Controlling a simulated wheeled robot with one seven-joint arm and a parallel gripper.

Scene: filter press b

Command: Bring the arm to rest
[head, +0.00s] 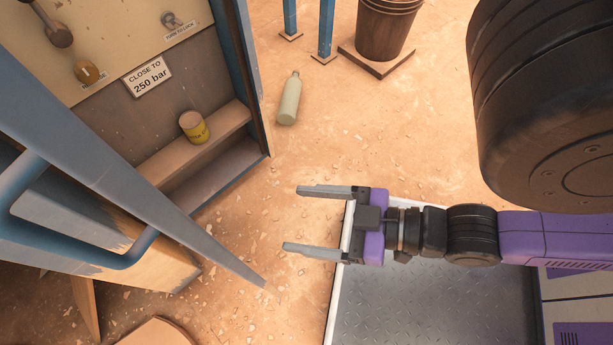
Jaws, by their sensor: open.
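My gripper (312,219) is in the head view, right of the lower middle. Its two grey fingers point left and stand well apart, with nothing between them. The purple palm and black wrist lead right to my purple forearm. The gripper is over the edge of a grey tread-plate platform (430,310), with its fingers reaching out past the white rim above the sandy floor. It touches nothing that I can see.
A cabinet panel with a "CLOSE TO 250 bar" sign (148,77) and a shelf holding a yellow tin (194,127) stands upper left. A blue-grey beam (130,185) crosses the left side. A pale bottle (289,98) lies on the floor; a brown bin (384,28) stands behind. Floor between is clear.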

